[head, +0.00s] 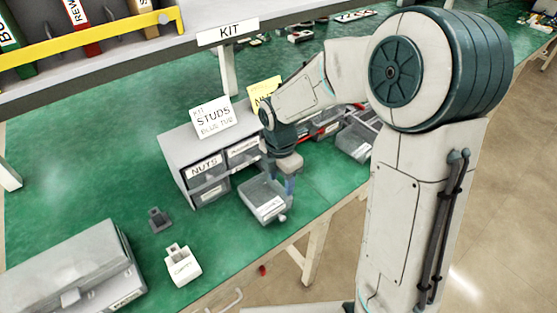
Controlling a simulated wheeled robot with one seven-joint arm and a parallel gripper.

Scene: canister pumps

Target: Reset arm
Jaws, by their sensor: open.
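My arm reaches in from the right, and my gripper (281,179) points down just in front of a small grey drawer cabinet (187,150). A grey open-topped bin or drawer (262,199) lies right below and beside the fingers, in front of the cabinet. The gripper is open; the arm partly hides the cabinet's right side. I cannot tell whether a finger touches the bin.
The green bench (95,165) holds a grey case (75,265), a white labelled holder (180,265) and a small dark block (159,219). A STUDS card (213,119) stands on the cabinet. A shelf with a KIT sign (228,31) overhangs the back. The bench's left middle is clear.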

